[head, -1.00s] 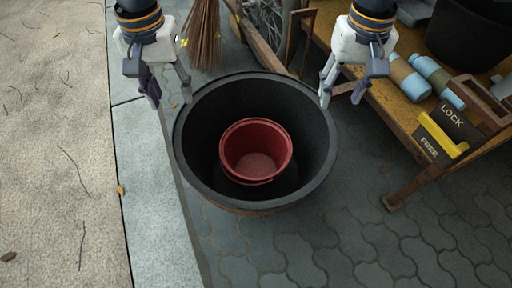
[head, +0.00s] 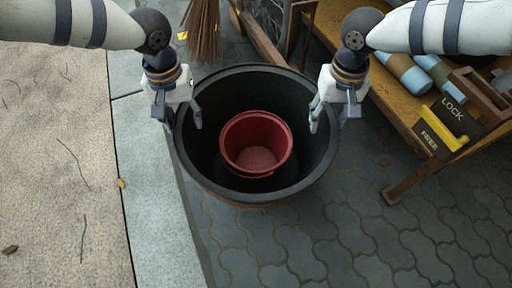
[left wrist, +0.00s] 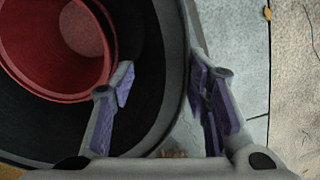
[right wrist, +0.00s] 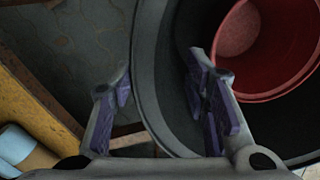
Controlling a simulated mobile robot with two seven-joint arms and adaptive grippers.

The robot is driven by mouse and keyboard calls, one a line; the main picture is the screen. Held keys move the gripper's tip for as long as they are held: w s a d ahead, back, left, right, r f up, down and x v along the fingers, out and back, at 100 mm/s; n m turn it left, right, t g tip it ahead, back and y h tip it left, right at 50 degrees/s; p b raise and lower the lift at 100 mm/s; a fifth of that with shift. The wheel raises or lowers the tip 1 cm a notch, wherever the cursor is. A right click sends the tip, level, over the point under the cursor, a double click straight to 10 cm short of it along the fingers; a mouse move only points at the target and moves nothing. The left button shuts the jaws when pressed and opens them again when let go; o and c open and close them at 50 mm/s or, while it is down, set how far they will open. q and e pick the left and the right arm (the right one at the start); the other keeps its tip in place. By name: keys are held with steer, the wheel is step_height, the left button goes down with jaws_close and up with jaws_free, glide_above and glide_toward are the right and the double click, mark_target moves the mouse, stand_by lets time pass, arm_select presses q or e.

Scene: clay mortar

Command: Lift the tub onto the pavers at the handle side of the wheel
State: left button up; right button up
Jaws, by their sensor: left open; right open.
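The large black tub (head: 250,90) stands upright on the dark pavers (head: 285,240), beside the pale kerb, with a red bucket (head: 255,127) inside it. My left gripper (head: 181,118) is open at the tub's left rim. In the left wrist view, the rim (left wrist: 178,75) passes between its fingers, one inside the tub and one outside. My right gripper (head: 332,118) is open at the right rim. In the right wrist view, the rim (right wrist: 148,85) likewise lies between its fingers. I cannot tell whether any finger touches the wall.
A spoked wheel (head: 266,18) and a wooden bar (head: 262,42) are behind the tub, beside a broom (head: 204,35). A wooden bench (head: 405,105) with bottles and a LOCK/FREE box (head: 447,125) stands at the right. The kerb (head: 145,190) borders the left. Pavers in front are clear.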

arm_select(q)
steer(key=shift+f, duration=0.55)
arm_select(e)
steer(key=shift+f, duration=0.55)
arm_select(q)
jaws_close()
arm_select(e)
jaws_close()
arm_select(q)
steer(key=shift+r, duration=0.1)
arm_select(e)
steer(key=shift+r, duration=0.1)
